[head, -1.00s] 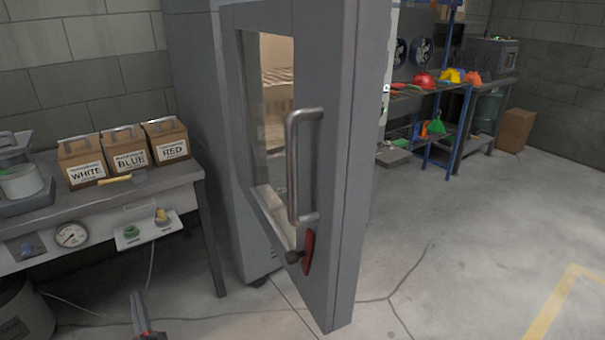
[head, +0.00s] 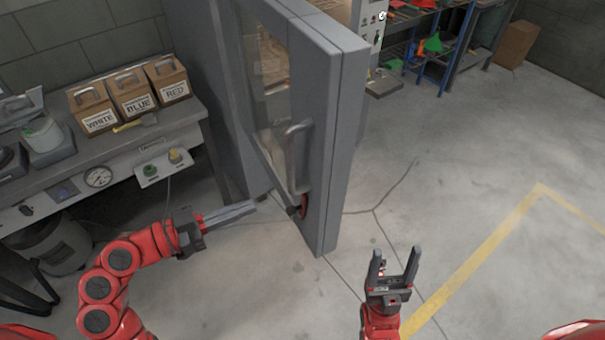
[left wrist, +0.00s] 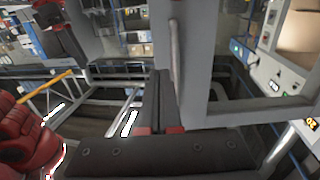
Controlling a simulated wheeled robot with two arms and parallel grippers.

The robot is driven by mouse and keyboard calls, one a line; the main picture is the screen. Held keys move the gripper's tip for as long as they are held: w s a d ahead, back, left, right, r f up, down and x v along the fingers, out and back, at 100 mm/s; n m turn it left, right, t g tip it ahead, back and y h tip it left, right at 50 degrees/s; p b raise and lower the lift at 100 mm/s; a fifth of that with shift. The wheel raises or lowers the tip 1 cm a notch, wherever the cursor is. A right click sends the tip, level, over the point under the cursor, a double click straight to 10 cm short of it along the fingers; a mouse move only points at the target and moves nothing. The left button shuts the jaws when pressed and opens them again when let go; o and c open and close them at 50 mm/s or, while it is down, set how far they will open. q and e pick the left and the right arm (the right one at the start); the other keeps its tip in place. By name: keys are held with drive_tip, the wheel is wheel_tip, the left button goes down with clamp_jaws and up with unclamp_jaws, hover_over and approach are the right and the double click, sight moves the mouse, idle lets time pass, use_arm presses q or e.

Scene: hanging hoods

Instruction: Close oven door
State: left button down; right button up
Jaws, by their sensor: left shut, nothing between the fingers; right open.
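The grey oven door (head: 343,130) stands swung open in the head view, with a window in its face. Its vertical metal handle (head: 292,160) and a red latch piece (head: 304,205) are on the side facing left. My left gripper (head: 256,204) is shut and empty, its tips pointing right, just left of the door's lower part in the picture. In the left wrist view the shut fingers (left wrist: 160,98) appear close to a grey door frame and a vertical bar; contact cannot be told. My right gripper (head: 393,258) is open and empty, right of the door over the floor.
A blue rack (head: 452,50) stands at the back right. A yellow line (head: 480,250) marks the floor. The floor right of the door is clear.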

sight(317, 181)
use_arm(q)
drive_tip(key=p+x, duration=0.5)
drive_tip(key=x, duration=0.7)
drive_tip(key=shift+w+d+r+p, duration=0.1)
drive_tip(key=shift+r+p, duration=0.05)
drive_tip(key=shift+p, duration=0.2)
drive_tip(key=shift+w+d, duration=0.2)
drive_tip(key=shift+d, duration=0.15)
drive_tip(key=shift+w, duration=0.1)
drive_tip(key=shift+d, duration=0.1)
